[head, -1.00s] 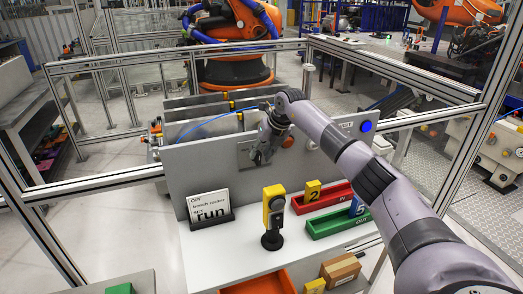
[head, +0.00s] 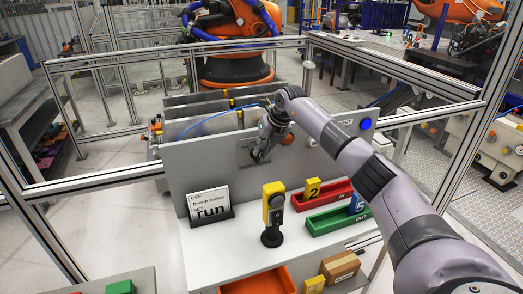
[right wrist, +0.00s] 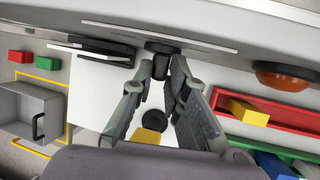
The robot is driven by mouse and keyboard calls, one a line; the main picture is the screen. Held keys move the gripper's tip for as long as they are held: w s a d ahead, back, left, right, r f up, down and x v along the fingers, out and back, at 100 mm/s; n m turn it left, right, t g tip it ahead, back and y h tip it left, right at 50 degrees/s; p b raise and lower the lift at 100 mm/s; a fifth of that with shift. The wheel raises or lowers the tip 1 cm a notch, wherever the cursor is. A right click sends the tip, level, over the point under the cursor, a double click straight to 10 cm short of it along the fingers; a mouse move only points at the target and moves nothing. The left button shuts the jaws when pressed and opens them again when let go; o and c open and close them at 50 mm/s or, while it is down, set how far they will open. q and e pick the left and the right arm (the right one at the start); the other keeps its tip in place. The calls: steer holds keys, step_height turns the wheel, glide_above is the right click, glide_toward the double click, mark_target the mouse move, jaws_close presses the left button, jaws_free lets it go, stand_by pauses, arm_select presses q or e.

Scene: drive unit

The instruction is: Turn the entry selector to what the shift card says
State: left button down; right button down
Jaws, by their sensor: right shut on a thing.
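The shift card (head: 209,203) stands in a black holder at the left of the white bench. Its large word reads "run"; smaller lines above include "OFF" and what looks like "bench motor". The entry selector is a dark round knob (right wrist: 162,46) on the grey upright panel (head: 190,165). My right gripper (head: 258,154) is at the panel, hiding most of the selector in the head view. In the right wrist view its fingers (right wrist: 162,68) are shut on the knob. The selector's pointing direction cannot be read. My left gripper is not in view.
A yellow-and-black post device (head: 273,213) stands below the panel. Right of it are a red tray (head: 338,193) and a green tray (head: 322,224). An orange bin (head: 262,284) is at the front. An orange dome (right wrist: 284,77) and a blue button (head: 366,124) are on the panel.

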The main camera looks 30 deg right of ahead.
mark_target(256, 158)
steer(key=shift+a, duration=0.15)
steer(key=a+n+h+b, duration=0.1)
steer(key=h+b, duration=0.1)
steer(key=h, duration=0.2)
steer(key=a+f+g+h+b, duration=0.1)
steer(key=h+b, duration=0.2)
steer(key=a+n+g+h+b, duration=0.1)
steer(key=h+b, duration=0.1)
steer(key=h, duration=0.2)
steer(key=shift+w+a+f+n+h, duration=0.1)
steer(key=shift+w+f+n+h, duration=0.2)
steer(key=shift+f, duration=0.05)
stand_by(0.3)
steer(key=shift+b, duration=0.3)
steer(key=c, duration=1.7)
jaws_free()
steer(key=shift+o, duration=0.5)
steer(key=shift+w, duration=0.1)
steer(key=shift+d+r, duration=0.1)
steer(key=shift+d, duration=0.1)
